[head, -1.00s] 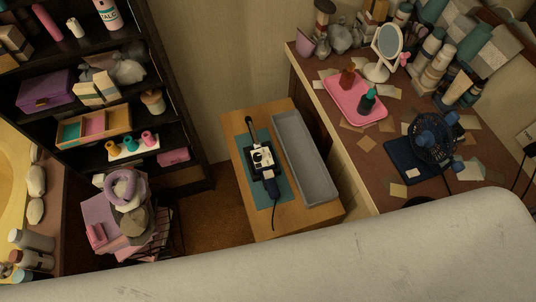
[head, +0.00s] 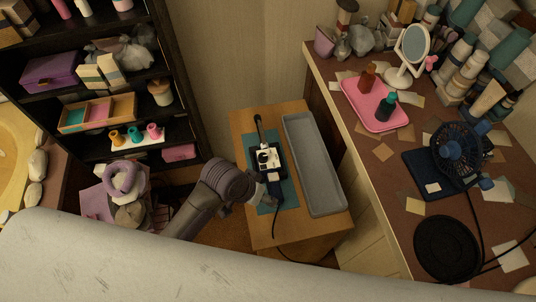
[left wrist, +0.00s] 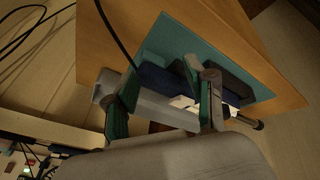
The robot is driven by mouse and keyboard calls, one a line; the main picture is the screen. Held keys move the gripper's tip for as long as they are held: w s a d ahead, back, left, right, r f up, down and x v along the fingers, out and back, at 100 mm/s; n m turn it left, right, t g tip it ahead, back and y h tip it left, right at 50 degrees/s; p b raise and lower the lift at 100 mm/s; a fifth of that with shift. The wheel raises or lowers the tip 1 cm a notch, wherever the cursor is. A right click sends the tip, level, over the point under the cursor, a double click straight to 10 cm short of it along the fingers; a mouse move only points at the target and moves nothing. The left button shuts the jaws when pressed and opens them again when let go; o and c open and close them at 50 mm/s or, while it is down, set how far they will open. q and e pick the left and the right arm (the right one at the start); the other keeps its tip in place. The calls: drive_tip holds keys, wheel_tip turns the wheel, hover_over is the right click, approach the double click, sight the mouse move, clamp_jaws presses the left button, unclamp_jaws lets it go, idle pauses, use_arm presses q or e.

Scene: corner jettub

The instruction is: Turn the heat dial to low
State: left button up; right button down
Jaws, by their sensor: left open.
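A dark hair tool with a white panel (head: 268,160) lies on a teal mat (head: 289,196) on a small wooden table. Its cord runs towards the table's front edge. Small dark marks show on the white panel, but I cannot tell which is the heat dial or where it points. My left gripper (head: 252,192) is just left of the tool's handle end, over the mat's edge. In the left wrist view, my left gripper (left wrist: 165,105) is open, with the tool's dark blue handle (left wrist: 160,78) beyond the fingers. The fingers partly hide the white panel. My right gripper is out of view.
A long grey tray (head: 313,165) lies right of the mat on the table. A brown counter (head: 385,195) with a pink tray (head: 372,122) and a blue fan stands at right. A dark shelf (head: 160,60) and a filled basket stand at left.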

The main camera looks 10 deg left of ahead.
use_arm(q)
drive_tip(key=shift+m+g, duration=0.4)
drive_tip(key=shift+m, duration=0.3)
drive_tip(key=w+d+r, duration=0.1)
drive_tip(key=w+d, duration=0.1)
drive_tip(key=w+d+r, duration=0.2)
drive_tip(key=shift+w+r, duration=0.2)
drive_tip(key=shift+r, duration=0.1)
wheel_tip(320, 180, up, 3)
drive_tip(key=w, duration=0.3)
wheel_tip(320, 180, up, 7)
drive_tip(key=g+y+b, duration=0.1)
drive_tip(key=g+y, duration=0.1)
drive_tip(key=y, duration=0.2)
hover_over(263, 156)
drive_tip(key=shift+n, duration=0.3)
wheel_tip(263, 156, down, 14)
drive_tip(key=shift+r, duration=0.2)
clamp_jaws()
